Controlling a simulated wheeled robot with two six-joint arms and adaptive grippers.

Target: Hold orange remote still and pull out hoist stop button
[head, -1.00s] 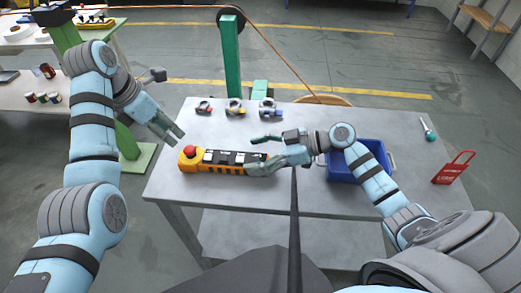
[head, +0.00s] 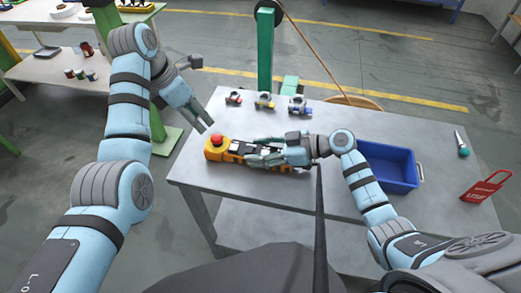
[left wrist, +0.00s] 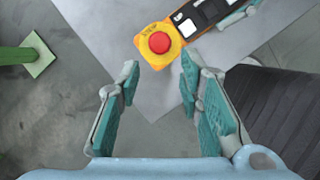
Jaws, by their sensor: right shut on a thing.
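The orange remote (head: 236,148) lies on the grey table with its red stop button (head: 216,139) at its left end. In the left wrist view the red stop button (left wrist: 160,42) sits on a yellow end of the remote (left wrist: 205,22), just beyond the fingertips. My left gripper (head: 205,122) is open and empty, above and close to the button; it also shows in the left wrist view (left wrist: 160,72). My right gripper (head: 262,150) is shut on the remote's middle and right part. Its fingers hide some of the remote's keys.
A blue bin (head: 400,166) stands on the table's right side. Several small clamp-like parts (head: 265,101) sit along the back.

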